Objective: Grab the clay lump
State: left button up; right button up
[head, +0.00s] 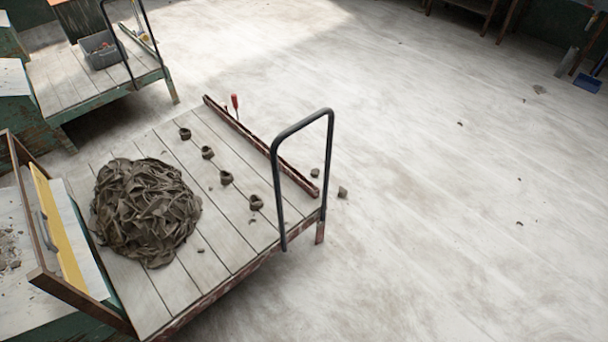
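No gripper of mine shows in the head view. A large heap of grey-brown clay trimmings (146,210) lies on the left part of a plank-topped cart (175,290). Several small dark clay lumps sit in a slanting row to its right: the far one (185,133), the ones between (208,152) (226,178), and the near one (256,202). Two more small lumps (315,172) (342,192) lie on the floor just beyond the cart's right end. I cannot tell which lump the task names.
A black hoop handle (331,150) rises at the cart's right end. A rusty rail (290,170) runs along its far edge, beside a red-handled tool (235,102). A framed bench (35,320) borders the left. Another cart (75,100) stands behind. The floor (450,220) at right is mostly clear.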

aim_at(314, 172)
jog(key=i+l+u, duration=0.1)
jog(key=u, duration=0.4)
jog(key=i+l+u, duration=0.15)
jog(key=u, duration=0.35)
jog(key=l+u, duration=0.25)
jog(key=u, duration=0.25)
jog(key=i+l+u, duration=0.1)
jog(key=l+u, duration=0.15)
jog(key=l, duration=0.55)
jog(key=l+u, duration=0.25)
jog(key=l, duration=0.6)
jog(key=l+u, duration=0.25)
jog(key=l, duration=0.6)
jog(key=k+l+u, duration=0.1)
jog(key=l+u, duration=0.15)
jog(key=l, duration=0.55)
